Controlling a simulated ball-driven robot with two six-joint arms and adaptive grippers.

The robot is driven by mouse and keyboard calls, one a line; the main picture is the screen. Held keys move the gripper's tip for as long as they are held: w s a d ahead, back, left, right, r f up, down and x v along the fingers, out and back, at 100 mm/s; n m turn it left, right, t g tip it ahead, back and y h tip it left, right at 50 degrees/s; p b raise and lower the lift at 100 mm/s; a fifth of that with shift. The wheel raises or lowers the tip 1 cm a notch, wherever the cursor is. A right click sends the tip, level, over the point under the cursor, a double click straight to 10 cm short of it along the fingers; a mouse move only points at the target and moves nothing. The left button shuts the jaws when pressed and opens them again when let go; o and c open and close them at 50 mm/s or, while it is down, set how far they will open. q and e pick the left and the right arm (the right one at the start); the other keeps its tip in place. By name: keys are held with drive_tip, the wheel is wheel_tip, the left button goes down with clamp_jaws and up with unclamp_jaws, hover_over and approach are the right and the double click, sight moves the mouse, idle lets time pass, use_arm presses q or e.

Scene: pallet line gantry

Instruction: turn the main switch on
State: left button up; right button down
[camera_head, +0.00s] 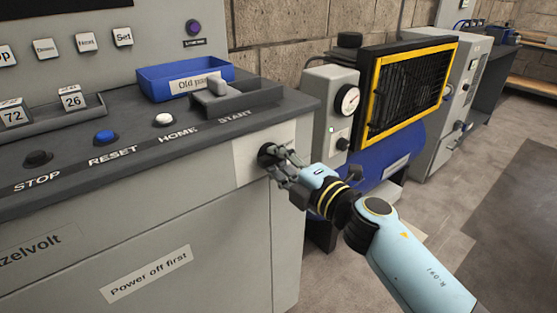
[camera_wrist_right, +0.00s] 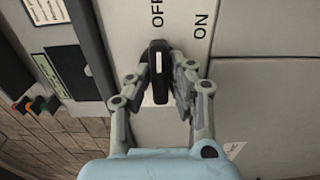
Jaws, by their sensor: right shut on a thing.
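The main switch is a black rotary knob on a pale plate on the console's front face. The knob (camera_wrist_right: 158,72) shows in the right wrist view with a white line along it, next to the words OFF and ON. Its line points at the OFF side of the plate. In the head view the knob (camera_head: 267,154) is partly hidden by my fingers. My right gripper (camera_head: 276,160) is at the knob; in the right wrist view its two fingers (camera_wrist_right: 158,85) stand on either side of the knob, closed on it. My left gripper is not in view.
To the right stand a gauge box (camera_head: 325,100) and a yellow-framed grille (camera_head: 375,95). Open floor (camera_head: 480,210) lies at the right.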

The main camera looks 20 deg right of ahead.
drive_tip(key=m+p, duration=0.3)
drive_tip(key=shift+r, duration=0.15)
drive_tip(key=m+p, duration=0.4)
drive_tip(key=m, duration=0.1)
drive_tip(key=shift+m+p, duration=0.3)
drive_tip(key=m+p, duration=0.3)
drive_tip(key=m, duration=0.1)
drive_tip(key=shift+m, duration=0.3)
drive_tip(key=m+p, duration=0.1)
drive_tip(key=m, duration=0.1)
drive_tip(key=m+p, duration=0.1)
drive_tip(key=m, duration=0.1)
drive_tip(key=shift+f+m, duration=0.2)
drive_tip(key=shift+m, duration=0.1)
drive_tip(key=shift+p, duration=0.3)
drive_tip(key=c, duration=1.2)
unclamp_jaws()
drive_tip(key=shift+c, duration=0.2)
